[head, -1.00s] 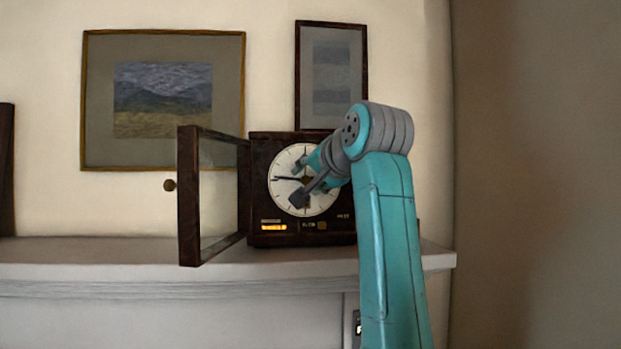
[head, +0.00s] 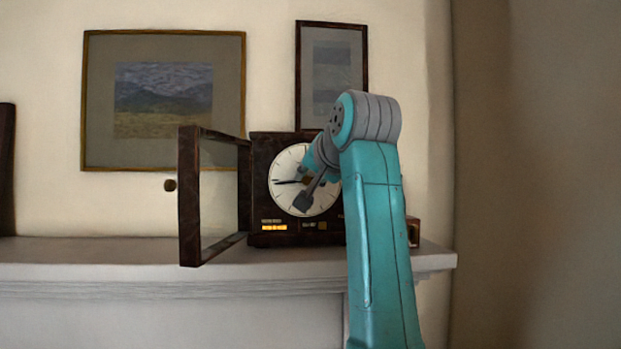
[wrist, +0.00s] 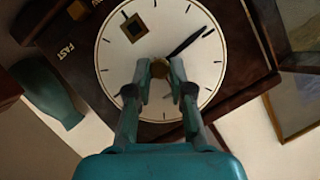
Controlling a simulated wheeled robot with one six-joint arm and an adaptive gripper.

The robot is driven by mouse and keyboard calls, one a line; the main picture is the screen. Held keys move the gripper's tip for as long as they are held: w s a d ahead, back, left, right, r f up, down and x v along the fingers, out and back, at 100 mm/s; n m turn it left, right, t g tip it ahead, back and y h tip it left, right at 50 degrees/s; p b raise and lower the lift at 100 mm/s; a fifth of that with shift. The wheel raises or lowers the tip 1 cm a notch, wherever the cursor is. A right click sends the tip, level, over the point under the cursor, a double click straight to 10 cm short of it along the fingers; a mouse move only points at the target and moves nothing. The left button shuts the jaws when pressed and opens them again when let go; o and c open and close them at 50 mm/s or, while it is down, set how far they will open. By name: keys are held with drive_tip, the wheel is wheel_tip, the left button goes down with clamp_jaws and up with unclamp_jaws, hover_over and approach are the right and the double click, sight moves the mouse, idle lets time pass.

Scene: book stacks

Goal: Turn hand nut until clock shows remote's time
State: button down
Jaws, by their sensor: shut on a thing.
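The clock (head: 262,180) stands on the mantel in a dark wooden case, with a white round dial (head: 291,160). A dark hand (head: 287,182) points left in the head view; in the wrist view this hand (wrist: 190,41) points to the upper right. My gripper (wrist: 159,76) is shut on the brass hand nut (wrist: 160,67) at the dial's middle.
The glazed clock door (head: 189,200) stands open to the left, its knob (head: 170,185) outward. A small brown box (head: 413,232) is right of my arm. Two framed pictures (head: 164,100) (head: 331,75) hang above.

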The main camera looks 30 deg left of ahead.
drive_tip(key=n+h, duration=0.1)
drive_tip(key=n+t, duration=0.1)
drive_tip(key=n, duration=0.1)
drive_tip(key=shift+s+a+h, duration=0.15)
drive_tip(key=shift+a+h, duration=0.05)
drive_tip(key=shift+h, duration=0.2)
drive_tip(key=shift+s+a+n+t+h, duration=0.1)
drive_tip(key=shift+n+t+h, duration=0.35)
drive_tip(key=shift+n, duration=0.45)
drive_tip(key=shift+a+n+t+h, duration=0.1)
drive_tip(key=shift+n+t+h, duration=0.15)
drive_tip(key=shift+n+h, duration=0.55)
drive_tip(key=c, duration=1)
unclamp_jaws()
drive_tip(key=shift+c, duration=0.2)
